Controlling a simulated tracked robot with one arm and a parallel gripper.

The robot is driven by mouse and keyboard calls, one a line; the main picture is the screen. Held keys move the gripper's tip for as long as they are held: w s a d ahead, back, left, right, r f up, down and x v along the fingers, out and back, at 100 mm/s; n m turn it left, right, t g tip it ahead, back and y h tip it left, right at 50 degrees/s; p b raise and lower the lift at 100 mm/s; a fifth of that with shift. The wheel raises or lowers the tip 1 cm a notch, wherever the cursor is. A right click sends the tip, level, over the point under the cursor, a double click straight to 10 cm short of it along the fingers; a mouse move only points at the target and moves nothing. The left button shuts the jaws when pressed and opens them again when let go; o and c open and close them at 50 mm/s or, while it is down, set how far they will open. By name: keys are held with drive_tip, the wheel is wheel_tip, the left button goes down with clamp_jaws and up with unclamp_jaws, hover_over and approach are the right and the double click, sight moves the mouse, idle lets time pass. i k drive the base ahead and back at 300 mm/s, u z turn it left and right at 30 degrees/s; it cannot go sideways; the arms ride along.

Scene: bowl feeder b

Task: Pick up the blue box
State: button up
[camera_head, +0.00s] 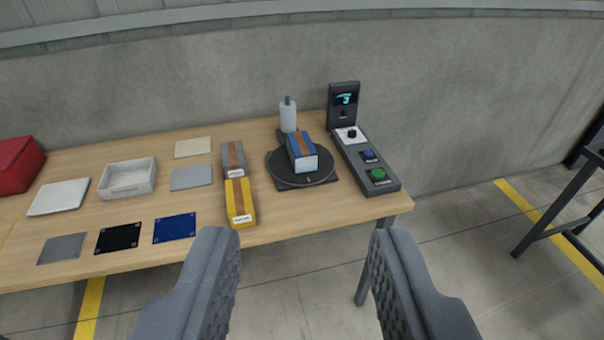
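The blue box (305,162) has a brown stripe along its top and a white label on its near end. It lies on a round black turntable (287,178) near the right end of the wooden table. My gripper (303,265) is in the foreground with its two grey fingers wide apart. Nothing is between the fingers. The gripper is short of the table's front edge, and the blue box is beyond it, apart from it.
A yellow box (240,210) and a grey box (232,165) lie left of the turntable. A white bottle (288,117) stands behind it. A control panel (376,175) with buttons is to its right. A white tray (128,190), flat pads and a red object (18,168) are further left.

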sight(303, 156)
drive_tip(key=u, duration=0.05)
drive_tip(key=k, duration=0.55)
drive_tip(key=z, duration=0.6)
drive_tip(key=i, duration=2.25)
drive_tip(key=u, duration=0.55)
